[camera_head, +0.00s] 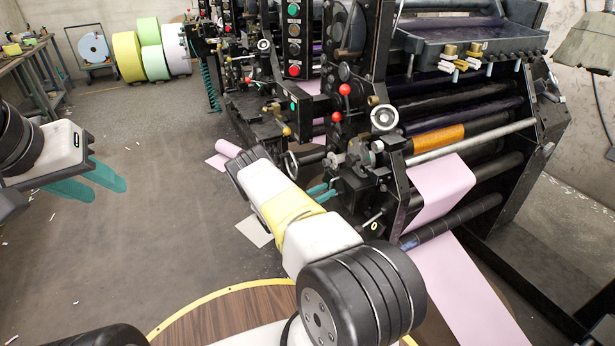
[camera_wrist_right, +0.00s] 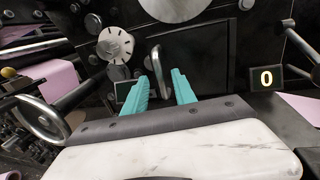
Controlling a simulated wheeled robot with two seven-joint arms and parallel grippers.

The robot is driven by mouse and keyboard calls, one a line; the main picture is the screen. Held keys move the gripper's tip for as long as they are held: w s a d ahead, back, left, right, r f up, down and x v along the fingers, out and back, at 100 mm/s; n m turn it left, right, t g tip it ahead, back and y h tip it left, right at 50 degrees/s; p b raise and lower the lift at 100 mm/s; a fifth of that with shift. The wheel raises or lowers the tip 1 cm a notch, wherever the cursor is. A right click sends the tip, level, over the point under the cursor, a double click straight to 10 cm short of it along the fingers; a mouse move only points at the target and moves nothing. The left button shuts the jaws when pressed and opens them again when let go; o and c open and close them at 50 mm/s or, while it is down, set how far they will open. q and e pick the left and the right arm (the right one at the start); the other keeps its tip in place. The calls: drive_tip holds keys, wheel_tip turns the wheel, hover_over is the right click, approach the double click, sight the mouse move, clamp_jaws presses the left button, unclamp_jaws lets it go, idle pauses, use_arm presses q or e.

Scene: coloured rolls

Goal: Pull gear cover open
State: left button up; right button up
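The gear cover (camera_wrist_right: 208,55) looks like a flat black panel in the right wrist view. A curved metal handle (camera_wrist_right: 157,66) stands at its left side. My right gripper (camera_wrist_right: 160,84) is open, its teal fingers on either side of the handle's lower part; I cannot tell if they touch it. In the head view the right gripper (camera_head: 320,193) is at the machine's side, and the handle and cover cannot be made out. My left gripper (camera_head: 97,180) is open and empty over bare floor at the left.
Coloured rolls (camera_head: 128,57) stand far back left.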

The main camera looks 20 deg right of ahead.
drive_tip(key=shift+d, duration=0.3)
clamp_jaws()
idle(1.3)
